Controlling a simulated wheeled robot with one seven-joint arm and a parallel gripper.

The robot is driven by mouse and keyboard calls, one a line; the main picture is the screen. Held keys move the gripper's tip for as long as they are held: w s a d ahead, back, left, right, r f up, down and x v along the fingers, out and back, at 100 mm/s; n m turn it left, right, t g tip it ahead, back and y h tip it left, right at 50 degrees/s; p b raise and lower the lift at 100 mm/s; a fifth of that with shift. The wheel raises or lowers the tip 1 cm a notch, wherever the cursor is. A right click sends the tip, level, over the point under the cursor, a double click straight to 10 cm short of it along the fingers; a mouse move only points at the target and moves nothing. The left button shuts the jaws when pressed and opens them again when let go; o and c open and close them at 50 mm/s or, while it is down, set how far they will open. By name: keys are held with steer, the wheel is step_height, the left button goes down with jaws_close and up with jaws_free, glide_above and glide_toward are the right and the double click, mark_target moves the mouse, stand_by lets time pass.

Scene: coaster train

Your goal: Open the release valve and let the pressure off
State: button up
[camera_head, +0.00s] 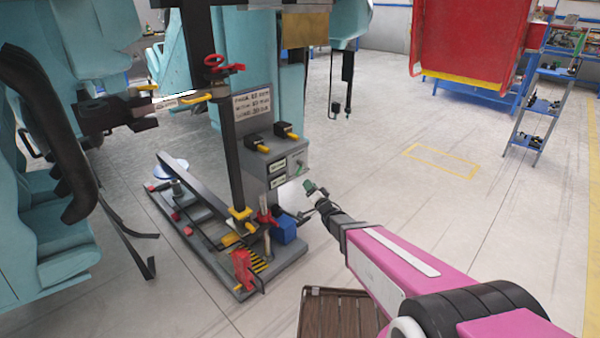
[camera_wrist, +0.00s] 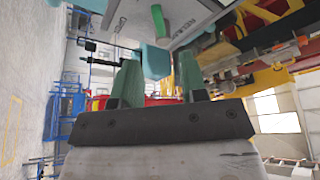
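A grey control post (camera_head: 262,150) stands on a dark base with a lettered plate and two black-and-yellow switches. A red handwheel (camera_head: 222,63) sits high on the black upright to its left. Red handles sit low at the base, one (camera_head: 267,216) beside a blue box and one (camera_head: 243,270) at the front edge. I cannot tell which of these is the release valve. My gripper (camera_head: 309,187) is just right of the post's small panel, apart from the red handles. In the wrist view its two green fingers (camera_wrist: 160,82) are spread with nothing held between them.
Teal seats with black restraints (camera_head: 60,150) fill the left. A brown slatted stool or crate (camera_head: 340,315) stands below my arm. A red car body (camera_head: 470,45) and a blue shelf (camera_head: 540,100) are at the back right. The floor right of the post is clear.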

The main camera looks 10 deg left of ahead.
mark_target(300, 171)
steer(key=x, duration=0.9)
steer(key=shift+w+a, duration=0.2)
steer(key=shift+w, duration=0.1)
jaws_close()
